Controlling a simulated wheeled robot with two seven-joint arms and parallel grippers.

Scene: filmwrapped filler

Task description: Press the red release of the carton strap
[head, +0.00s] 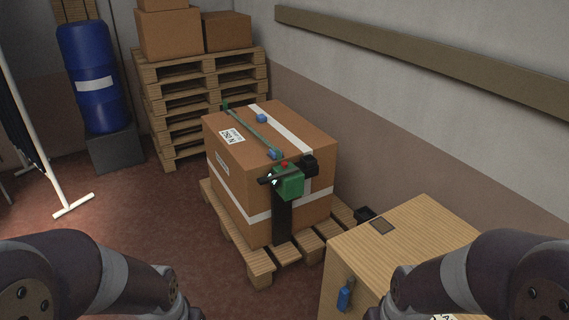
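The brown carton (225,160) sits on a low pallet in the middle of the head view, with white tape bands and a label. A green strap (252,133) runs over its top. A green buckle body (291,184) with black parts sits at the near top edge. A small red spot, seemingly the release (285,164), shows on top of the buckle. A wide black band (282,220) hangs down the carton's near face below the buckle. Both my arms come in at the bottom corners. Neither gripper is in view, and nothing of mine touches the carton.
A wooden box (420,225) stands at the right front, with a blue item (344,295) on its side. A pallet stack (205,100) with cartons stands behind. A blue drum (95,80) and a white stand (74,206) are left. The wall closes the right; floor is clear front left.

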